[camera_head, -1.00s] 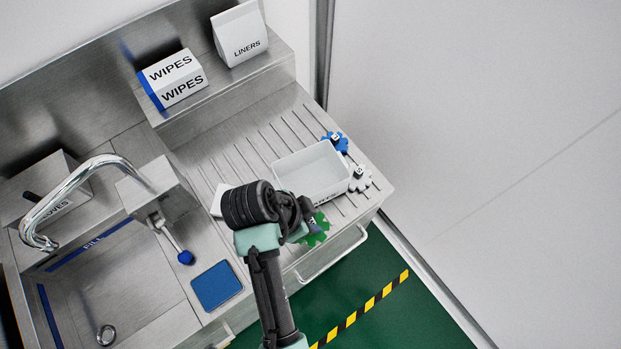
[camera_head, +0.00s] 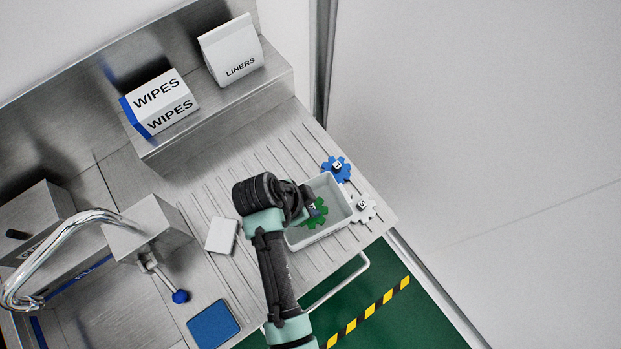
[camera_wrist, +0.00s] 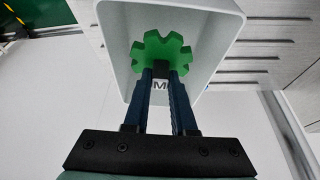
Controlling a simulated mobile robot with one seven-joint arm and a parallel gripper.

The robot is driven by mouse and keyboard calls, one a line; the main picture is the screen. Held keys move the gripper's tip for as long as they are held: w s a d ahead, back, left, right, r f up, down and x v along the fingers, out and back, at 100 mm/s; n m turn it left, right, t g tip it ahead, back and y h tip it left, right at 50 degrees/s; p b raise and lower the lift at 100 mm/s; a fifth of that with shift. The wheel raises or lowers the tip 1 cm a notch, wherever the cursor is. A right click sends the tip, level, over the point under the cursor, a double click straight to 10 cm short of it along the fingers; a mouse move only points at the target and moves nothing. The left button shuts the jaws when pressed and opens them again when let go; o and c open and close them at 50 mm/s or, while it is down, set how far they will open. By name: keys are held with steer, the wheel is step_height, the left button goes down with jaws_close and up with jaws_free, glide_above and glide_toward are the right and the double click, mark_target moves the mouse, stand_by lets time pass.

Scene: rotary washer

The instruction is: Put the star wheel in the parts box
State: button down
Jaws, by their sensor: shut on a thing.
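The green star wheel (camera_wrist: 160,52) shows in the wrist view between the fingertips of my gripper (camera_wrist: 160,70), which is shut on its lettered hub. The parts box (camera_wrist: 233,22) is a white open box around the wheel in that view. In the head view the green wheel (camera_head: 316,212) appears within the outline of the parts box (camera_head: 345,202), at or inside its opening. I cannot tell whether the wheel touches the box floor. My arm hides part of the box's left side and my gripper (camera_head: 309,208).
A blue star wheel (camera_head: 336,169) and a white one (camera_head: 364,208) lie beside the box on the ribbed drainboard. A small white block (camera_head: 221,236) lies to the left. WIPES (camera_head: 162,103) and LINERS (camera_head: 232,50) packs stand on the shelf behind. A faucet (camera_head: 62,250) rises at left.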

steer(key=shift+w+f, duration=0.15)
steer(key=shift+f, duration=2.4)
steer(key=shift+f, duration=0.15)
steer(key=c, duration=0.7)
jaws_free()
steer(key=shift+c, duration=0.2)
